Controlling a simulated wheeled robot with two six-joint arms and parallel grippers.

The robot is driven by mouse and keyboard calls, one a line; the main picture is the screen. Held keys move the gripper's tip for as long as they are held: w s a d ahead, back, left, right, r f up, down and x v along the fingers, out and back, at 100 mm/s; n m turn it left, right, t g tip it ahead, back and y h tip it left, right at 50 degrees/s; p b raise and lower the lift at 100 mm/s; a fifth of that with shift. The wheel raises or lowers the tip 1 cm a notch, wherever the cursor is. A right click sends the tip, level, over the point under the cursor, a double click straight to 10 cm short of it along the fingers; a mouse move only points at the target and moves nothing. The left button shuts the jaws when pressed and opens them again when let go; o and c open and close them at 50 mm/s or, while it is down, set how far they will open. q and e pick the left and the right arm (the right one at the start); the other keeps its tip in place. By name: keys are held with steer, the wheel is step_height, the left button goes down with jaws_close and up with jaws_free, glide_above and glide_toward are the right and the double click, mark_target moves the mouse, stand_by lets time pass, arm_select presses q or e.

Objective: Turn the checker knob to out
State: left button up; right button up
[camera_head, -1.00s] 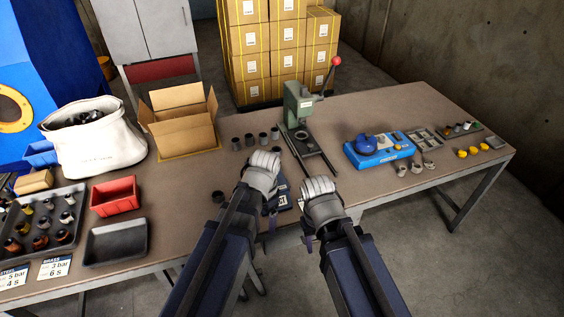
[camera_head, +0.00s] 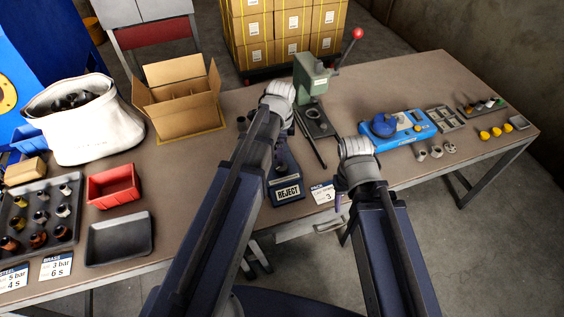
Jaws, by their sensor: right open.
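The blue device (camera_head: 410,134), which looks like the checker, stands on the right half of the table. A round dark blue part (camera_head: 383,125) sits on its left side and a small yellow-orange spot (camera_head: 417,128) on its right; which one is the knob, and its setting, I cannot tell. My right gripper (camera_head: 356,147) is open, just left of the device's near left corner and apparently apart from it. My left gripper (camera_head: 279,92) is over the table in front of the green press; its fingertips are not clear.
The green press (camera_head: 309,76) with a red-knobbed lever stands behind my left gripper. Small metal cups (camera_head: 436,152) stand in front of the blue device. Yellow parts (camera_head: 484,135) and a compartment tray (camera_head: 445,117) lie further right.

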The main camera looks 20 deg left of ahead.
mark_target(281, 169)
arm_select(q)
step_height(281, 169, down, 8)
steer(key=b, duration=0.7)
steer(key=shift+r, duration=0.2)
steer(key=shift+r, duration=0.1)
steer(key=c, duration=1.4)
